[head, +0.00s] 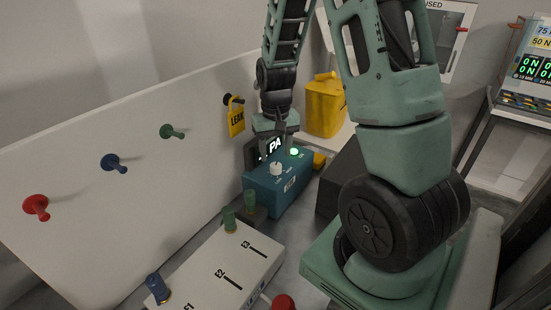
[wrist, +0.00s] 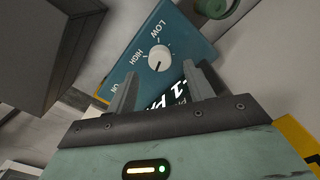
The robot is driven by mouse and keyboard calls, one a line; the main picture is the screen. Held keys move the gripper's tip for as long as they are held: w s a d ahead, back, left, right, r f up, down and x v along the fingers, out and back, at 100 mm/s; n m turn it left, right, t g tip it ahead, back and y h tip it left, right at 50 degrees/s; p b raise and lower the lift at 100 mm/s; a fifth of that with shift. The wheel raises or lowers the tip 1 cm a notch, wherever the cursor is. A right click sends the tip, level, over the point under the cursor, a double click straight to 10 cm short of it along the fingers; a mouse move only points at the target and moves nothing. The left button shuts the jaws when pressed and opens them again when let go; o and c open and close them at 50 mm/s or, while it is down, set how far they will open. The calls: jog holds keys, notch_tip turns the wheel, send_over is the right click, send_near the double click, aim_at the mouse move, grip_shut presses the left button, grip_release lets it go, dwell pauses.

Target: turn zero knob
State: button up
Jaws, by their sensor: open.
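A white round knob (head: 276,169) sits on top of a blue box (head: 290,185). In the wrist view, the knob (wrist: 159,58) lies just beyond the fingertips, between LOW and HIGH labels on the blue box (wrist: 190,35). A dark pointer mark on it points down in that view. My gripper (wrist: 165,80) is open and empty, its two fingers apart over the box. They do not appear to touch the knob. The box's display, reading in part "-1 P", is partly hidden by the fingers. In the head view, my gripper (head: 274,138) is behind the knob.
A white block (head: 225,270) with marked slots and green and blue plugs stands in front. A white panel with red, blue and green pegs is at left, with a yellow LEAK tag (head: 236,117). A yellow container (head: 325,105) and dark box (head: 342,180) are close by.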

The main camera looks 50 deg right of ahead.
aim_at(276, 165)
jog(key=shift+f, duration=1.95)
jog(key=c, duration=1)
jog(key=shift+o, duration=0.2)
jog(key=shift+m, duration=1.4)
jog(key=o, duration=1)
jog(key=shift+c, duration=0.2)
notch_tip(276, 165, up, 17)
jog(key=b, duration=0.1)
jog(key=shift+r+b, duration=0.2)
jog(key=shift+b, duration=0.15)
